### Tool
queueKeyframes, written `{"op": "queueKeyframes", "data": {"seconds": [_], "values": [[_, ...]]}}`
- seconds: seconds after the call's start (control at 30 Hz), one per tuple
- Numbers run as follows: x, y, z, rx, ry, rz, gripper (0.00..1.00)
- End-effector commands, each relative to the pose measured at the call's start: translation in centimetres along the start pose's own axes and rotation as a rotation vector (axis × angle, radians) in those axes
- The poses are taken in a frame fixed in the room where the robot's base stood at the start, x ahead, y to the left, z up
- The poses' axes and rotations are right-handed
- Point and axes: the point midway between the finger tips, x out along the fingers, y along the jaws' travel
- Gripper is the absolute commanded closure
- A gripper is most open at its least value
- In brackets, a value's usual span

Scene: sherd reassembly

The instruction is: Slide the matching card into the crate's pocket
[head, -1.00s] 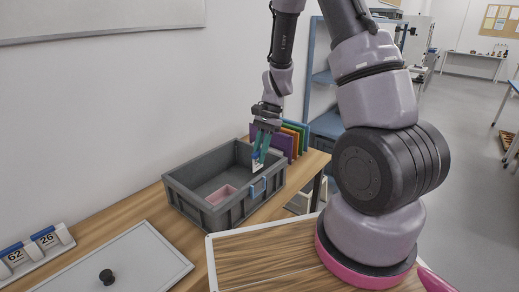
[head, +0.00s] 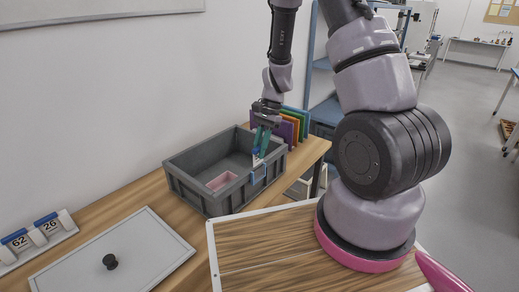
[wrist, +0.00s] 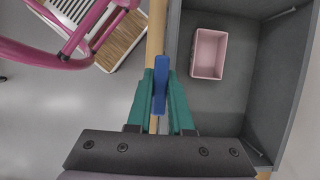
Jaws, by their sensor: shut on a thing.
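My gripper (head: 262,143) has green fingers pointing down at the crate's near right wall. It is shut on a card (head: 256,158) with a blue top and white lower part. In the wrist view the fingers (wrist: 160,92) clasp the card's blue top edge (wrist: 160,80), close beside the crate wall. The grey crate (head: 215,199) stands on the wooden bench. Its blue-edged pocket (head: 258,177) is on the outside of that wall. The card's lower end is at the pocket's top; I cannot tell whether it is inside.
A pink box (head: 221,181) lies inside the crate, also seen in the wrist view (wrist: 209,53). Coloured panels (head: 292,125) stand behind the crate. A holder with cards marked 62 and 26 (head: 38,237) and a grey lidded panel with a black knob (head: 111,262) are at left.

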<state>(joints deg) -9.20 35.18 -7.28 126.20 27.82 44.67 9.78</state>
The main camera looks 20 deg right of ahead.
Motion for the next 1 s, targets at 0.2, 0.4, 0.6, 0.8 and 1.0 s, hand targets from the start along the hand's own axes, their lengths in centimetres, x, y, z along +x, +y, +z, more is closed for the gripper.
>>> {"op": "queueKeyframes", "data": {"seconds": [0.2,0.4,0.6,0.8,1.0], "values": [[0.1,0.0,-0.1,0.000,0.000,0.000,1.00],[0.8,0.0,-0.3,0.001,-0.001,0.001,1.00],[1.5,0.0,-0.6,0.000,0.000,0.000,1.00],[2.2,0.0,-0.9,-0.001,-0.001,0.001,1.00],[2.4,0.0,-1.0,-0.001,0.000,0.000,1.00]]}}
